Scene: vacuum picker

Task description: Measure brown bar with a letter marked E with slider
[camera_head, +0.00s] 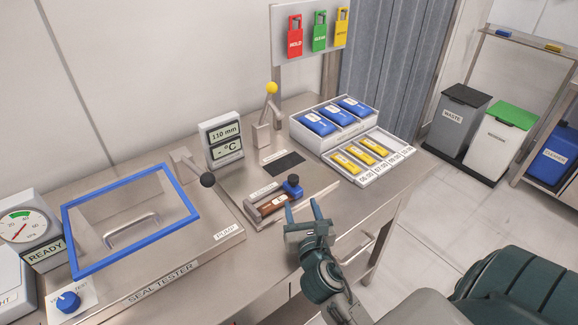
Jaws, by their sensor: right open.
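A brown bar (273,206) lies in the metal length gauge (252,213) on the bench. It carries a small pale mark that is too small to read. The slider (292,187) with its blue knob stands at the bar's right end; I cannot tell whether it touches the bar. A grey display (222,140) behind the gauge seems to read 110 mm above a blank °C line. My right gripper (304,210) is open and empty, its blue fingers in front of and just right of the gauge, near the slider. My left gripper is not in view.
A seal tester with a blue-framed lid (133,269) fills the bench's left side. A black-knobbed lever (207,180) stands left of the gauge. A dark pad (285,163) lies behind it. Trays of blue packs (336,118) and yellow packs (361,153) stand at back right.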

